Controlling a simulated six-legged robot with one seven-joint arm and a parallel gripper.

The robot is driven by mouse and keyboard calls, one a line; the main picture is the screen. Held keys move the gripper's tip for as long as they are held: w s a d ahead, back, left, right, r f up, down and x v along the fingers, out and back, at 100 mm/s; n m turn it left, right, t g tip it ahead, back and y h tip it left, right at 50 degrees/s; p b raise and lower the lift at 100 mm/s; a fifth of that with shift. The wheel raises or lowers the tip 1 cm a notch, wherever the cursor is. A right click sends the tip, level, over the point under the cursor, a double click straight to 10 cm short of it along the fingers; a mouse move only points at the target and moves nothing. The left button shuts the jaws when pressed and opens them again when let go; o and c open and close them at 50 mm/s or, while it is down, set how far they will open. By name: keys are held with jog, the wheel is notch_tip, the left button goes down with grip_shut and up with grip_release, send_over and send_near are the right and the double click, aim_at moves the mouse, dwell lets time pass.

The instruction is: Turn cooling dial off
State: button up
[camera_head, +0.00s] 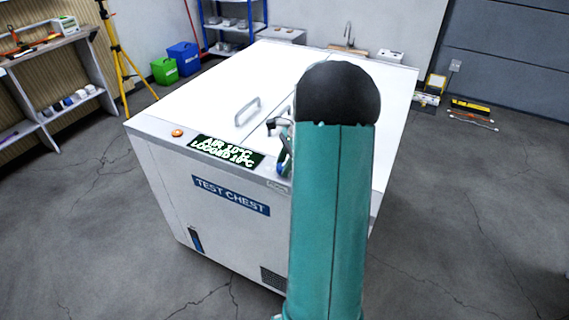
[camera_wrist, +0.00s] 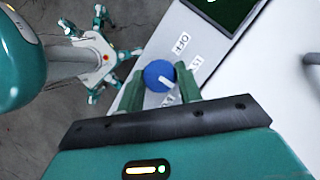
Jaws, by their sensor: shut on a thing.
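The cooling dial (camera_wrist: 159,76) is a round blue knob with a white pointer bar, seen in the wrist view on the chest's light top edge. Printed labels surround it, and one reads like "OFF" (camera_wrist: 181,43). The pointer slants toward the lower right of the picture, away from that label. My gripper (camera_wrist: 160,82) has its two green fingers on either side of the dial, shut on it. In the head view my arm hides the dial and most of my gripper. The white test chest (camera_head: 160,190) stands in front of me.
The chest has a display (camera_head: 226,150) reading "AIR 15°C, LOGGED 10°C", an orange button (camera_head: 177,133) and a lid handle (camera_head: 247,111). A yellow tripod (camera_head: 118,50), green bin (camera_head: 164,71) and blue bin (camera_head: 184,57) stand behind left. Open floor lies at left and right.

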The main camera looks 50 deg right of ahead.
jog(key=shift+n, duration=0.3)
jog(key=n+g, duration=0.1)
jog(key=n, duration=0.2)
jog(key=shift+w+g, duration=0.15)
jog(key=shift+g, duration=0.15)
jog(key=n+g, duration=0.1)
jog(key=n, duration=0.4)
jog(key=shift+w+g, duration=0.1)
jog(key=shift+g, duration=0.3)
jog(key=n+g, duration=0.1)
jog(key=n, duration=0.3)
jog(key=shift+w, duration=0.1)
jog(key=n+h, duration=0.1)
jog(key=n, duration=0.1)
jog(key=n+g, duration=0.1)
jog(key=n, duration=0.2)
jog(key=shift+a+g+h, duration=0.1)
jog(key=shift+g+h, duration=0.2)
jog(key=shift+h, duration=0.1)
jog(key=o, duration=1)
